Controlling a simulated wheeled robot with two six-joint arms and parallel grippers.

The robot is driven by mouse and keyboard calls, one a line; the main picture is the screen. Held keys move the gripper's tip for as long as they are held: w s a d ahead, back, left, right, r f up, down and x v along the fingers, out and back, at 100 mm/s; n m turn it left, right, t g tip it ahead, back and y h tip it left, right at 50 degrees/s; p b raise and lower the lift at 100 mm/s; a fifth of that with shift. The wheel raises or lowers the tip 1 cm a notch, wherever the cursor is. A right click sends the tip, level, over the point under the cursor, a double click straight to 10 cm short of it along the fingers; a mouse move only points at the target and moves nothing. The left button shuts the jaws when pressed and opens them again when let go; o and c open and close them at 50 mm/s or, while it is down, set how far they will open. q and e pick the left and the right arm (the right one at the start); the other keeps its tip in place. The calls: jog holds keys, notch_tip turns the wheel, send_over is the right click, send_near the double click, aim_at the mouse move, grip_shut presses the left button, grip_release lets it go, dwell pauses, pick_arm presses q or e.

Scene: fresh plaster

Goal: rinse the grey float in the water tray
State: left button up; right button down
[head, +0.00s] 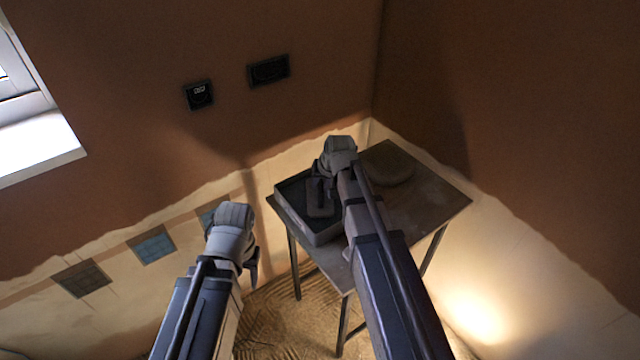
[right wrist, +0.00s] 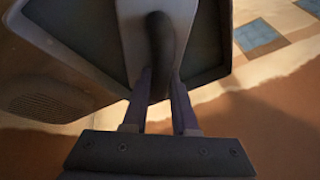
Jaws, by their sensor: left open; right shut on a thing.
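The water tray (head: 323,238) is a dark, shallow rectangular box on the left part of a small table. The grey float (head: 320,205) is over or in the tray; I cannot tell whether it touches water. In the right wrist view the float (right wrist: 130,22) shows a pale flat plate with a dark curved handle (right wrist: 160,45). My right gripper (head: 322,182) is shut on that handle, and its fingers (right wrist: 161,105) stand on both sides of it. The tray (right wrist: 216,75) lies behind the float there. My left gripper (head: 252,268) is open and empty, left of the table.
A rounded flat object (head: 392,168) lies on the table (head: 440,200) right of my right arm. Dark wall boxes (head: 268,70) and blue-grey tiles (head: 153,246) are on the walls. A window (head: 35,130) is at the left.

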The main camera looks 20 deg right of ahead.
aim_at(320, 182)
jog(key=shift+f+b, duration=0.5)
dwell(1.7)
jog(key=shift+r, duration=0.1)
notch_tip(320, 182, up, 7)
jog(key=p, duration=0.7)
dwell(0.8)
